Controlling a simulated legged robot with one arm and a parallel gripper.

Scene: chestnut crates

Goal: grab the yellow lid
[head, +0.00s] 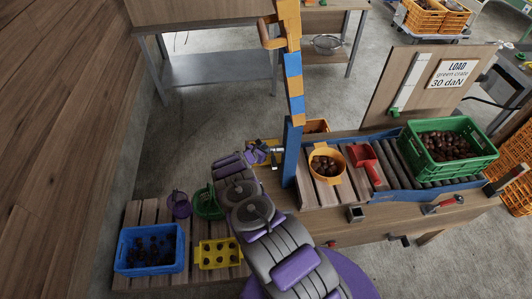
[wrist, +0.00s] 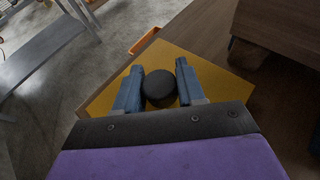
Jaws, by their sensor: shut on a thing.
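The yellow lid (wrist: 205,72) is a flat yellow plate with a round black knob (wrist: 160,88) on top. In the wrist view my gripper (wrist: 159,70) has one blue-grey finger on each side of the knob and is shut on it. The plate spreads out beneath and beyond the fingers; its near part is hidden by my gripper. In the head view my gripper (head: 275,151) is beside the blue post, and only bits of the lid (head: 264,141) show around it. I cannot tell whether the lid touches the surface below.
A blue post (head: 292,150) stands close to the right of my gripper. Right of it are an orange pot (head: 327,177) of chestnuts, a red scoop (head: 363,157) and a green crate (head: 413,146). A blue crate (head: 131,268) and yellow tray (head: 205,262) sit on the lower-left pallet.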

